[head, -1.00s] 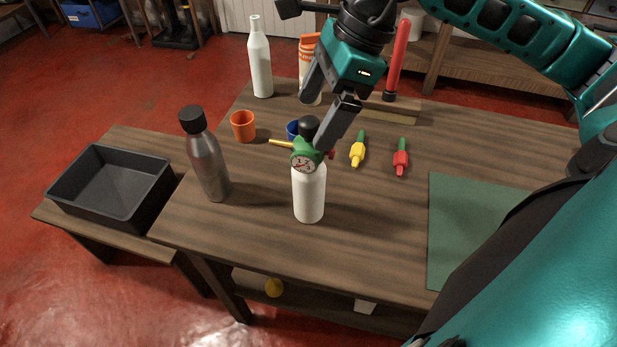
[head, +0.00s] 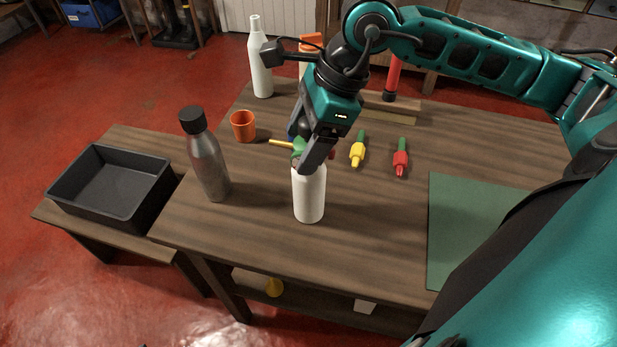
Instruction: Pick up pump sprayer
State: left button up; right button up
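The pump sprayer (head: 309,195) is a white bottle with a green head and a yellow nozzle (head: 281,143) pointing left. It stands upright on the wooden table (head: 375,225). My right gripper (head: 302,148) reaches down over its head from above, with its fingers spread on either side of the green part. The fingers hide most of the head and its gauge. I cannot tell whether they touch it. My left gripper is out of view.
A grey metal bottle (head: 207,160) stands left of the sprayer, near an orange cup (head: 243,126). A white bottle (head: 261,65) is behind. A black crate (head: 75,205) sits on the lower bench.

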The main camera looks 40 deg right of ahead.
grip_shut()
dwell(0.5)
jog(key=shift+r, duration=0.15)
